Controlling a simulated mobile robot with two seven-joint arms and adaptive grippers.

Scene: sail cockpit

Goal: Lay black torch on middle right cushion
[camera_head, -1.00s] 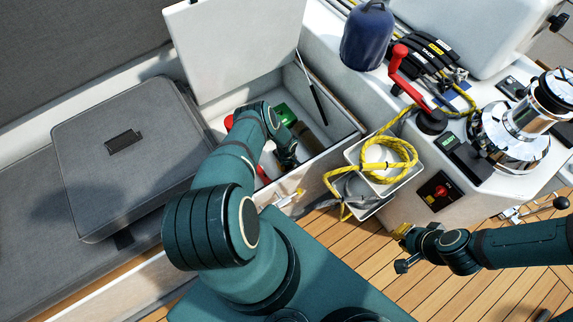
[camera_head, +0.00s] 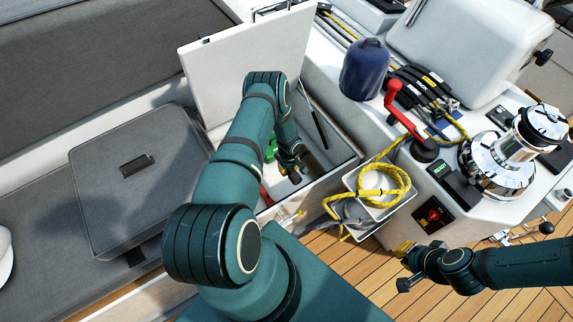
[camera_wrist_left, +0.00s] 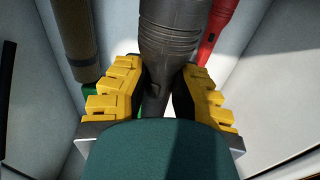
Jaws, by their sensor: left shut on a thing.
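My left gripper (camera_head: 292,172) is down inside the open locker. In the left wrist view its yellow-padded fingers (camera_wrist_left: 160,98) are shut on the ribbed black torch (camera_wrist_left: 168,38). In the head view the torch is mostly hidden by the gripper and arm. A thick grey cushion (camera_head: 120,205) with a dark patch lies on the bench to the left of the locker. My right gripper (camera_head: 404,268) looks open and empty, over the wooden deck at the right.
The locker's white lid (camera_head: 235,60) stands raised. A red object (camera_wrist_left: 216,28), a brown cylinder (camera_wrist_left: 76,38) and something green (camera_wrist_left: 92,98) are near the torch. Yellow rope (camera_head: 378,185) hangs beside the locker. A red-handled winch crank (camera_head: 398,105) stands further right.

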